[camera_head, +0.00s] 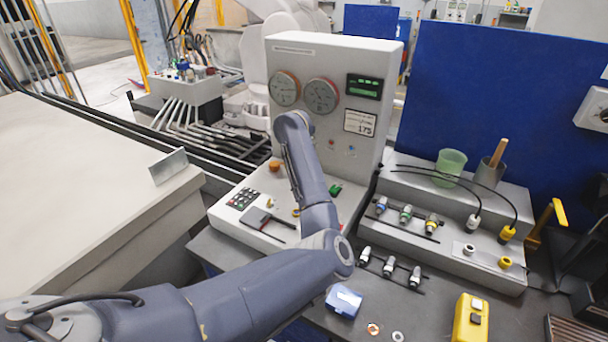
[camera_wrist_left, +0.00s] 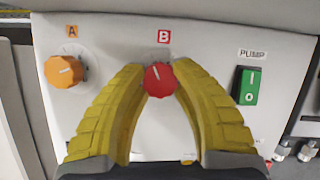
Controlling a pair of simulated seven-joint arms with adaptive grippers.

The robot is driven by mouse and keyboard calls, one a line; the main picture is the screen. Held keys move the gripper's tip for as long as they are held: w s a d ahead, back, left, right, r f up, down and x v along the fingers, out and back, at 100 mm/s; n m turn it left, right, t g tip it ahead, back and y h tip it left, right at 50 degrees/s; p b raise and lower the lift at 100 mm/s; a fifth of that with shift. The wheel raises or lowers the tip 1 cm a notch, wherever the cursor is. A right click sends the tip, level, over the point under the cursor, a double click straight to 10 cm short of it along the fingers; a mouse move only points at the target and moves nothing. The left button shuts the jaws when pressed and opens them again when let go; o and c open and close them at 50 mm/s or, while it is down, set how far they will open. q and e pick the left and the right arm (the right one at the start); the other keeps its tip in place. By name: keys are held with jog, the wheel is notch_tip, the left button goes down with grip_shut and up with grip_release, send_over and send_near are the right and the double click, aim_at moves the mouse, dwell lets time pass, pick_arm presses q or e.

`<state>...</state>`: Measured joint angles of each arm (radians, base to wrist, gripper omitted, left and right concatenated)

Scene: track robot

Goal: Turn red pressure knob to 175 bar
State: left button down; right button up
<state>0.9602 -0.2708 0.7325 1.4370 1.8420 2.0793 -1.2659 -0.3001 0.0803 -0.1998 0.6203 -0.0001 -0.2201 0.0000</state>
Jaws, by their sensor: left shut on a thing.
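The red pressure knob (camera_wrist_left: 159,79), under the label B, is in the middle of the left wrist view, with its white mark near upright and leaning slightly left. My left gripper (camera_wrist_left: 160,66) is shut on it, with a yellow finger against each side. In the head view my left arm hides the knob and the gripper. The white pressure console (camera_head: 330,58) has two round gauges (camera_head: 284,89) (camera_head: 321,95), a green-lit display (camera_head: 365,86) and a card reading 175 (camera_head: 360,122). The display digits are too small to read. My right gripper is out of view.
The orange knob A (camera_wrist_left: 64,71) is left of the gripper; the green pump switch (camera_wrist_left: 249,86) is right of it. A hose-fitting rack (camera_head: 460,253) stands right of the console. A blue box (camera_head: 344,301) and a yellow device (camera_head: 470,318) lie in front.

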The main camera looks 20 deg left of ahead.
pick_arm(q)
jog(key=m+h, duration=0.1)
jog(key=m, duration=0.3)
jog(key=shift+a+r+m+h, duration=0.1)
jog(key=shift+a+m+h, duration=0.05)
jog(key=shift+m+h, duration=0.2)
jog(key=m+h, duration=0.1)
jog(key=m, duration=0.3)
jog(key=shift+m+g+h, duration=0.25)
jog(key=shift+g+h, duration=0.1)
jog(key=shift+g, duration=0.05)
jog(key=m+g, duration=0.1)
jog(key=m, duration=0.1)
jog(key=m+h, duration=0.1)
jog(key=m, duration=0.2)
jog(key=shift+w+g, duration=0.1)
jog(key=shift+g, duration=0.3)
jog(key=m, duration=0.2)
jog(key=m+g, duration=0.1)
jog(key=m, duration=0.1)
jog(key=shift+g+h, duration=0.3)
jog(key=shift+m, duration=0.5)
